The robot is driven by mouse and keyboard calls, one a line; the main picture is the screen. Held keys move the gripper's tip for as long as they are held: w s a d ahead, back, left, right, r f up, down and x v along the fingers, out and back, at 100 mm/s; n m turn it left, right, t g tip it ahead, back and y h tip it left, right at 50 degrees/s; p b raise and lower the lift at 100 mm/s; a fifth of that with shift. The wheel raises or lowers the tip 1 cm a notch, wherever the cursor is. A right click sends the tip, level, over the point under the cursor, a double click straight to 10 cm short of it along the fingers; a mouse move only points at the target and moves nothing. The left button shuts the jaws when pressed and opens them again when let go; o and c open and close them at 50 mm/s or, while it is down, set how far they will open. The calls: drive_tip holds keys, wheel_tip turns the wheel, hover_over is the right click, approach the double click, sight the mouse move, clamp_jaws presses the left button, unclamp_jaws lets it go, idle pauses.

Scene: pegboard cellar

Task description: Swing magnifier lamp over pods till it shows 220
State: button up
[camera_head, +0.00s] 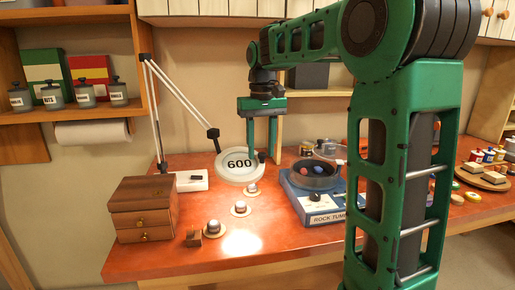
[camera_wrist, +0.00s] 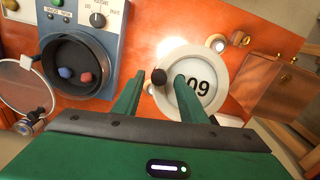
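The magnifier lamp's round white head (camera_head: 221,171) shows 600 and hangs over the table at the end of a jointed arm (camera_head: 175,92). A dark knob (camera_head: 262,156) sits at its right rim. My gripper (camera_head: 261,150) points down there with its fingers apart. In the wrist view, the knob (camera_wrist: 159,76) lies between the open fingertips, with a gap visible on both sides. One finger partly covers the number on the lamp head (camera_wrist: 172,54). Three small domed pods on wooden discs, at the back (camera_head: 252,190), middle (camera_head: 240,209) and front (camera_head: 213,228), stand nearer the front than the lamp head.
A blue rock tumbler (camera_head: 318,205) with an open drum stands right of the lamp head. A wooden drawer box (camera_head: 143,212) is at the left, with a small wooden block (camera_head: 193,238) beside it. My arm hides part of the table's right side.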

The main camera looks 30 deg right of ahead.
drive_tip(key=shift+r, duration=0.15)
wheel_tip(320, 180, up, 6)
drive_tip(key=shift+d+f, duration=0.1)
drive_tip(key=shift+f, duration=0.05)
drive_tip(key=shift+w+r, duration=0.1)
drive_tip(key=shift+r, duration=2.25)
drive_tip(key=s+f+m, duration=0.2)
drive_tip(key=s+f, duration=1.1)
drive_tip(key=s, duration=0.2)
drive_tip(key=s+d+f+m, duration=0.1)
drive_tip(key=s+f, duration=1.2)
drive_tip(key=s, duration=0.3)
drive_tip(key=shift+d+f+m, duration=0.25)
drive_tip(key=shift+f+m, duration=0.05)
drive_tip(key=shift+m, duration=0.1)
drive_tip(key=shift+w, duration=0.1)
